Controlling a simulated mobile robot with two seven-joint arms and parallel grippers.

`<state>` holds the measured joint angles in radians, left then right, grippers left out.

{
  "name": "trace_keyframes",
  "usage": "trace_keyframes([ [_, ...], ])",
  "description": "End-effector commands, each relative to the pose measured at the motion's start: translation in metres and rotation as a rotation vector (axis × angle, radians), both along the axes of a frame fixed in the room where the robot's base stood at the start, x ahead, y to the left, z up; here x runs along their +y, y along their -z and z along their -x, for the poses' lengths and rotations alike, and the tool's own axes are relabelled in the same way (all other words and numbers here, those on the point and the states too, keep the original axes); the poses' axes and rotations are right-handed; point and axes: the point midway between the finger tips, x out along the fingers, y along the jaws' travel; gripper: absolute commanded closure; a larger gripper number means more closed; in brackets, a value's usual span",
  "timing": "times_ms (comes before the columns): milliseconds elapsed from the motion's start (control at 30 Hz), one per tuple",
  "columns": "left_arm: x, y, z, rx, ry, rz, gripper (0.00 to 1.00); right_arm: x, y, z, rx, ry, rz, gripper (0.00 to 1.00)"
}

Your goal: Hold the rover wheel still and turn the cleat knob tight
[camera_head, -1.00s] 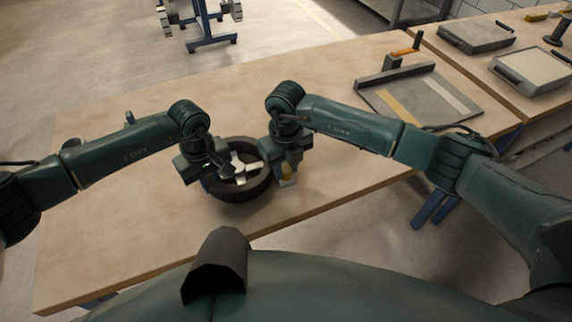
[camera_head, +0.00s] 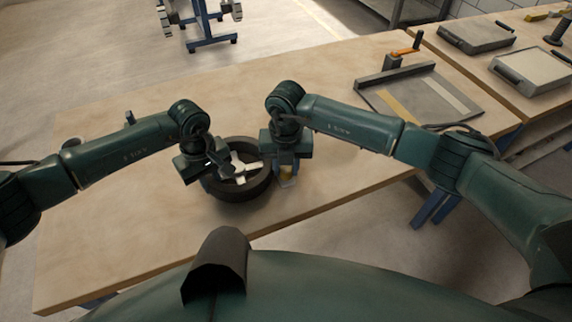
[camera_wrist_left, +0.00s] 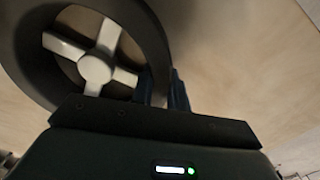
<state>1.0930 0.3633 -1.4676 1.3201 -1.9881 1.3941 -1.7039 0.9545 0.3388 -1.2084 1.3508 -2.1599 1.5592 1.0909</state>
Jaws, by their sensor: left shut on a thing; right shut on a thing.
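The rover wheel (camera_head: 240,192), a dark ring with pale spokes, lies on the wooden bench. In the left wrist view its dark rim (camera_wrist_left: 150,35) and light hub with spokes fill the upper left. My left gripper (camera_head: 209,180) is shut on the wheel's left side; its bluish fingers (camera_wrist_left: 163,90) show at the rim. My right gripper (camera_head: 288,172) points down at the wheel's right side and is shut on the cleat knob, of which only a small yellowish part (camera_head: 286,180) may show. The fingers mostly hide the knob.
The bench top (camera_head: 130,230) is clear around the wheel. A flat grey tray (camera_head: 425,100) with a yellow strip and an orange-handled part stands at the back right. A second bench with grey boxes (camera_head: 530,68) is further right.

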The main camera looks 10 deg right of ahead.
Motion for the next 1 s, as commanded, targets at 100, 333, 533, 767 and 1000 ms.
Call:
trace_keyframes([
  [100,0.0002,-0.0004,-0.0004,-0.001,-0.001,0.0,1.0,-0.0004,-0.0006,-0.0005,-0.001,0.101,0.0,0.95],
  [333,0.0003,-0.0003,-0.0003,-0.001,-0.001,0.0,1.0,-0.0002,-0.0008,-0.0008,-0.002,0.258,0.0,0.95],
  [533,0.0004,-0.0003,-0.0003,0.0,-0.001,-0.001,1.0,-0.0002,-0.0009,-0.0009,-0.002,0.345,0.0,0.95],
  [767,0.0004,-0.0002,-0.0002,0.0,-0.001,-0.001,1.0,-0.0002,-0.001,-0.0009,-0.002,0.388,0.0,0.95],
  [1000,0.0005,-0.0002,-0.0002,0.0,-0.001,-0.001,1.0,-0.0002,-0.001,-0.0009,-0.002,0.394,0.0,0.95],
])
